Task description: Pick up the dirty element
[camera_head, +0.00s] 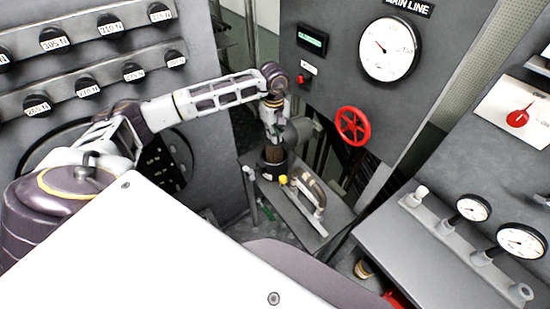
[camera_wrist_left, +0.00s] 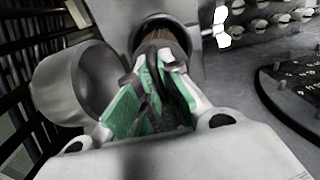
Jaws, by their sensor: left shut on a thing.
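The dirty element (camera_head: 274,154) is a brown, ribbed cylinder in the head view. It stands upright at a black ring-shaped housing (camera_head: 271,167) on a grey stand, and its lower part is hidden. My left gripper (camera_wrist_left: 160,75) has green-padded fingers and is shut on the top of the element, whose brown side (camera_wrist_left: 168,30) shows beyond the fingertips in the left wrist view. In the head view my left arm comes down over the element from above. I cannot tell whether the element is clear of the housing. My right gripper is not in view.
A red valve wheel (camera_head: 352,126) and a pressure gauge (camera_head: 390,49) are on the panel behind. A curved handle (camera_head: 312,192) and a yellow cap (camera_head: 283,179) are right beside the housing. A grey bench with small gauges (camera_head: 473,208) stands at the right. A knob panel (camera_head: 85,85) is at the left.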

